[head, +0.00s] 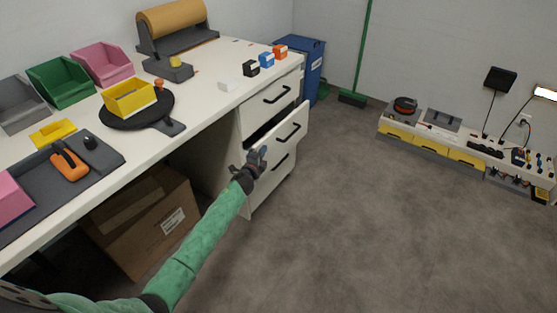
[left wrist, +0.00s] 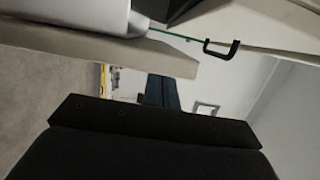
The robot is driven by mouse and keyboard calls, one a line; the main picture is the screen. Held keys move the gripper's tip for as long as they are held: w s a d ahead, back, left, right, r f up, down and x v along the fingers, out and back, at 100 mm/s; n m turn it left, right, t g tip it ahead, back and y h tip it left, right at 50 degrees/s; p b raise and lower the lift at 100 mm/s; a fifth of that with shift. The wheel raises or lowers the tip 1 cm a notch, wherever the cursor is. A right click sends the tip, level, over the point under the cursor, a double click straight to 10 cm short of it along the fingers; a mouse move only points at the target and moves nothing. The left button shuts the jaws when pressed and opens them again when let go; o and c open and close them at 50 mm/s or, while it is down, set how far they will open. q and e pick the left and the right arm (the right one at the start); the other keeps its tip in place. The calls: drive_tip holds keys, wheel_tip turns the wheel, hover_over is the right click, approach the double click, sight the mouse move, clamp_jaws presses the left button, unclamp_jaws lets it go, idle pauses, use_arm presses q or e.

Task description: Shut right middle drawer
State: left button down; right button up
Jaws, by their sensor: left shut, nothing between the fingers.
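The middle drawer (head: 296,119) of the white drawer unit under the right end of the workbench stands partly pulled out, with a dark gap above its front. Its front has a black bar handle (head: 288,132). My left gripper (head: 260,154) is shut and empty at the lower left of this drawer front, left of and below the handle. I cannot tell whether it touches the front. In the left wrist view, pale panels (left wrist: 165,58) and a black handle (left wrist: 222,52) show beyond the dark gripper body. My right gripper is not in view.
The top drawer (head: 262,101) looks shut. A cardboard carton (head: 140,222) stands under the workbench (head: 205,103). A blue bin (head: 311,62) is behind the drawer unit. The grey floor (head: 380,220) to the right is clear.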

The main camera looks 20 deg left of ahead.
use_arm(q)
drive_tip(key=a, duration=0.2)
drive_tip(key=w+a, duration=0.1)
drive_tip(key=a, duration=0.1)
drive_tip(key=w+a, duration=0.1)
drive_tip(key=a, duration=0.1)
drive_tip(key=shift+a, duration=0.1)
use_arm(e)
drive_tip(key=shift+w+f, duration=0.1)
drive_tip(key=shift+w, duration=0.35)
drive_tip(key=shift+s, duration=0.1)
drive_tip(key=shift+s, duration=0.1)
